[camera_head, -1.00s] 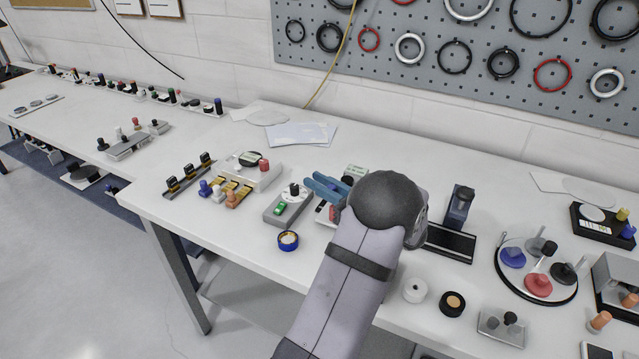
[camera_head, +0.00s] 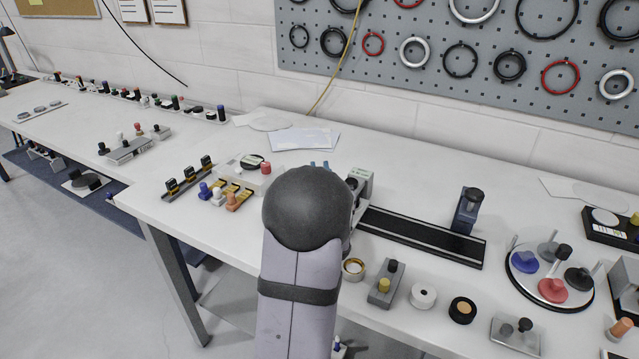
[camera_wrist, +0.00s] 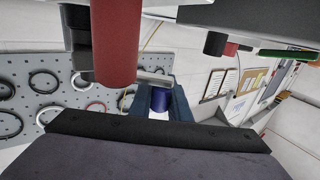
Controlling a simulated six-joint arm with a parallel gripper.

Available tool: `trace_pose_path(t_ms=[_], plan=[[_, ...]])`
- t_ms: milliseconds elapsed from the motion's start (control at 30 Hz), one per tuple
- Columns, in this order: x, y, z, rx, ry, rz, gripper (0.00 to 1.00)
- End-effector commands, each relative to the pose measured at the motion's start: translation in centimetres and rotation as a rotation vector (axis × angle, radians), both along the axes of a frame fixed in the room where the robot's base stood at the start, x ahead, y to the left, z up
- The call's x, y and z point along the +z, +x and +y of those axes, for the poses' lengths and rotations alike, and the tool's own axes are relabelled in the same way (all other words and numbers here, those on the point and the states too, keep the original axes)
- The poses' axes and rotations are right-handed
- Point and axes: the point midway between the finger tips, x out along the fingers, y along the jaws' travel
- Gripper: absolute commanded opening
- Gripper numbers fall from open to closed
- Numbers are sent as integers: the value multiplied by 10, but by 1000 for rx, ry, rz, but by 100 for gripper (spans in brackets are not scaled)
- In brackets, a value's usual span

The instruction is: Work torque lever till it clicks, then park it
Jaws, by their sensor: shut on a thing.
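My gripper (camera_wrist: 152,105) has blue fingers. In the wrist view they are shut on a dark blue cylindrical handle (camera_wrist: 160,98). I cannot tell whether this is the torque lever's handle. A large red cylinder (camera_wrist: 117,45) hangs close to the camera at upper left, with a grey bar (camera_wrist: 153,76) near its lower end. A grey upright bracket with a pale green label (camera_head: 362,184) and a black knob (camera_head: 352,183) stands just right of that joint.
A black rail (camera_head: 420,238) runs right from the bracket, with a dark upright block (camera_head: 467,210) behind it. A white box (camera_head: 250,170) with a red knob sits left.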

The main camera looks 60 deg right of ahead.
Motion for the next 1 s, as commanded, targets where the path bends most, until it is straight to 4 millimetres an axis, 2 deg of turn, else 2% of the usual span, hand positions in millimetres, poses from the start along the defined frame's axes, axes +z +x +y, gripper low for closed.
trace_pose_path(t_ms=[133, 500, 1000], plan=[[-3, 5, -7, -92, -3, -1, 0], [-1, 3, -21, -263, -3, -2, 0], [2, 2, -25, -307, -4, -1, 0]])
